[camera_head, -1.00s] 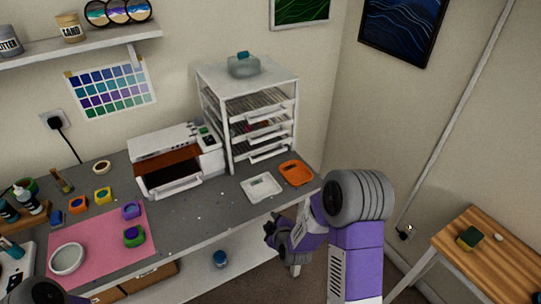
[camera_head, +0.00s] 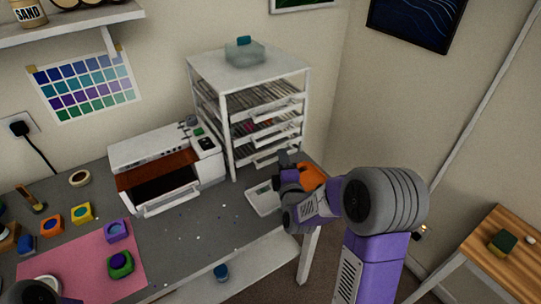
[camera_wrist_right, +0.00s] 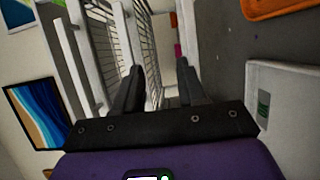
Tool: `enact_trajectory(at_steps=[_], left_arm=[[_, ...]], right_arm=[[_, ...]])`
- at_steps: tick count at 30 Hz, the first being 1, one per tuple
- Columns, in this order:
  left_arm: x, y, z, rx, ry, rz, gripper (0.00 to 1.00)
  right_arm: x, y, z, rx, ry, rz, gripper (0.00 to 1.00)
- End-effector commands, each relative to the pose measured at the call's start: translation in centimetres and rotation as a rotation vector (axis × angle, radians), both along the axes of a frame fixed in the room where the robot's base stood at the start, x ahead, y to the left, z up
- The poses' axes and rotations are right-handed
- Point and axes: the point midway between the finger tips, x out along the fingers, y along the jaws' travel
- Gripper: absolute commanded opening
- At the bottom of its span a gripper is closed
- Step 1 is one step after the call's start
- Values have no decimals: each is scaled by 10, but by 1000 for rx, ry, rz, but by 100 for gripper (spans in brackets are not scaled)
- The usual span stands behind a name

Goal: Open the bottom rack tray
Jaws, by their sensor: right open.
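The white rack (camera_head: 228,130) stands on the grey bench against the wall, with several trays stacked in it. The bottom rack tray (camera_head: 268,158) appears pushed in, its white front and handle low in the rack. My right gripper (camera_head: 284,160) is in front of the rack near that tray's height, partly covering it. In the right wrist view my right gripper (camera_wrist_right: 160,82) is open, with nothing between its fingers, and the rack's white bars (camera_wrist_right: 125,40) show beside and beyond the fingers. Contact with the tray cannot be told. My left gripper does not show.
A white dish (camera_head: 258,198) and an orange tray (camera_head: 313,175) lie on the bench before the rack, close to my right gripper. A printer (camera_head: 160,150) stands left of the rack. A glass container (camera_head: 245,55) sits on top. A wooden table (camera_head: 490,265) is at right.

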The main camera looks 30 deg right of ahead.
Motion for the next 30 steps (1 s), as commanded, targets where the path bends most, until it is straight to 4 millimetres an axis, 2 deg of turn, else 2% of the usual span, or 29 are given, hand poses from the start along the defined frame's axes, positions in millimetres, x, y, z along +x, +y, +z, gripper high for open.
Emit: enact_trajectory(at_steps=[1,9,16,24,30], left_arm=[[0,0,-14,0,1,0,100],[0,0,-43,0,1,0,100],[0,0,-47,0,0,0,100],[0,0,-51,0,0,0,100],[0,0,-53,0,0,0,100]], right_arm=[[0,0,-14,1,0,0,40],[0,0,-43,1,1,0,40],[10,-4,-46,1,-1,0,40],[49,-15,-45,1,-1,1,40],[67,-22,-45,2,0,0,40]])
